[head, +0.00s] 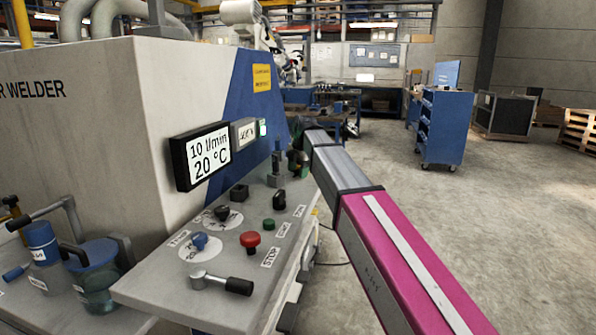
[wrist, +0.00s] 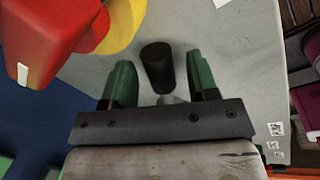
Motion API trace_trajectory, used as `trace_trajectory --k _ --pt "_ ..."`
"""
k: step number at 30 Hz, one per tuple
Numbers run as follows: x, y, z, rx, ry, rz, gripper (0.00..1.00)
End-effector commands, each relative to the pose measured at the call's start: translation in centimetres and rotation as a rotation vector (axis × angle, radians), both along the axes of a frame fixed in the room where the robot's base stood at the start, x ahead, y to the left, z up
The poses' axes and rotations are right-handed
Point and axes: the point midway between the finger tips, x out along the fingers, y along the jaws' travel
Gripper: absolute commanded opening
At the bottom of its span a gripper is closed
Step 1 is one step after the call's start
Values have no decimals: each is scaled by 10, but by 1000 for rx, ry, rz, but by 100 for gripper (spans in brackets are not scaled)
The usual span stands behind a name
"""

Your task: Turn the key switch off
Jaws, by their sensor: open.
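The control panel (head: 160,285) of the welder carries several knobs, buttons and levers. I cannot tell for certain which one is the key switch. A black upright knob (head: 279,199) stands near the panel's right edge. My gripper (head: 298,160) is above the far end of the panel, partly hidden behind my arm. In the wrist view its two green fingers (wrist: 158,84) are open and apart. A dark cylinder (wrist: 157,65) shows just ahead of the gap between them, with a grey piece below it. Nothing is held.
A red button (head: 250,239), a green button (head: 268,223), a blue knob (head: 199,241) and a black-handled lever (head: 222,283) sit on the panel. A grey upright lever (head: 276,170) stands at its far end. A red and yellow object (wrist: 55,35) is close on the left in the wrist view.

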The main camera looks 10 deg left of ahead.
Motion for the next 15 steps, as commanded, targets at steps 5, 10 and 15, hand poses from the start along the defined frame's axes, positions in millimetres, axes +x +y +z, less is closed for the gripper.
trace_trajectory --k 5,10,15 --pt "0 0 0 0 0 0 2" --pt "0 0 0 0 0 -1 0" --pt "-1 -2 0 0 0 -16 0"
